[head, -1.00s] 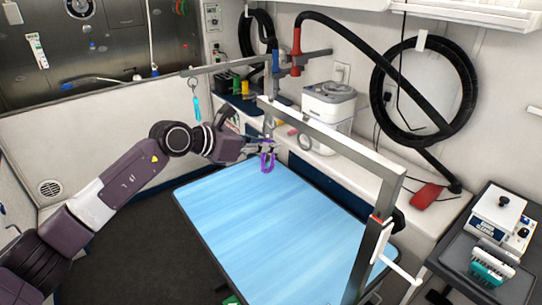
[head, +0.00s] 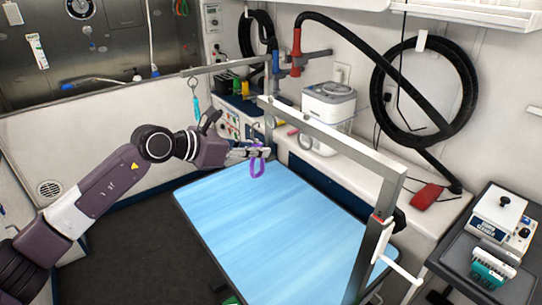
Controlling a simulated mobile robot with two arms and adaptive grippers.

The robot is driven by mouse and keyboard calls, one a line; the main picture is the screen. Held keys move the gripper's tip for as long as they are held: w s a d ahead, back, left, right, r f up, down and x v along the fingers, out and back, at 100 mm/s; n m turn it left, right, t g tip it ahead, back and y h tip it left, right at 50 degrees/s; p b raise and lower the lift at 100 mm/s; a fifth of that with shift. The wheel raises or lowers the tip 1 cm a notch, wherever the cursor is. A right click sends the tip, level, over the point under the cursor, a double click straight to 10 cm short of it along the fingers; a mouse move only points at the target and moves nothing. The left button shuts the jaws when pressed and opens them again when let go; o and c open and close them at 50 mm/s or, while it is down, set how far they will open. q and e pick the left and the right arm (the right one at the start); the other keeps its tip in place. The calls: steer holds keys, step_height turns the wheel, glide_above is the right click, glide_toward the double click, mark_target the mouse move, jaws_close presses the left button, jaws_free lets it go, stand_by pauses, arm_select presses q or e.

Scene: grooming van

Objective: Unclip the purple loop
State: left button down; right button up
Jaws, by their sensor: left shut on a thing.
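The purple loop (head: 257,168) hangs upright from the fingers of my left gripper (head: 262,153), which is shut on its upper part. The loop is above the far end of the blue grooming table (head: 275,230), below the grey overhead bar (head: 335,138). A hook or ring (head: 256,128) hangs from the bar just above the gripper, and a gap seems to show between it and the loop, though the detail is small. My right gripper is not in view.
A turquoise loop (head: 196,106) hangs from the left end of the bar. The bar's upright post (head: 371,262) stands at the table's near right side. A white counter (head: 405,205) with a white appliance (head: 327,108) runs along the right. The table top is clear.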

arm_select(q)
steer(key=shift+f+v, duration=0.15)
steer(key=shift+v, duration=0.85)
steer(key=shift+f+v, duration=0.2)
steer(key=shift+v, duration=0.85)
steer(key=shift+s+a, duration=0.1)
